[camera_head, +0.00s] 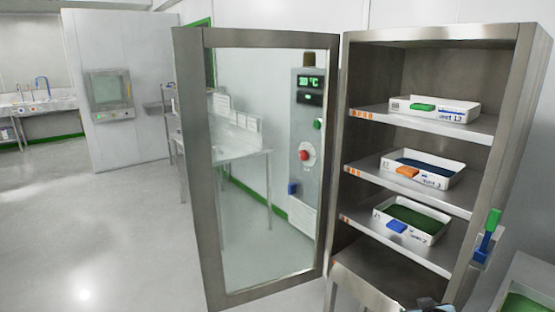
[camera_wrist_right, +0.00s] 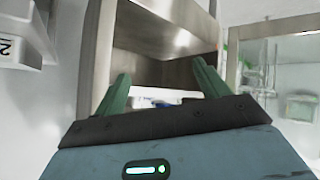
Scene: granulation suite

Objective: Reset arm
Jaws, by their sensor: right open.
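My right gripper (camera_wrist_right: 161,70) shows in the right wrist view, its two green fingers apart with nothing between them. Beyond the fingers is a grey metal frame with an open space, where a small blue thing (camera_wrist_right: 163,104) shows. In the head view, a steel cabinet (camera_head: 440,33) stands open on the right, its glazed door (camera_head: 187,130) swung out to the left. A dark piece at the bottom edge, below the cabinet, may be part of my right arm. My left gripper is not in view.
Three white trays with green (camera_head: 423,107), orange (camera_head: 407,172) and blue (camera_head: 397,226) tabs sit on separate shelves. A green-handled tool (camera_head: 490,232) is at the cabinet's right side. A control panel (camera_head: 306,150) is behind the door glass. The floor (camera_head: 100,240) at left is clear.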

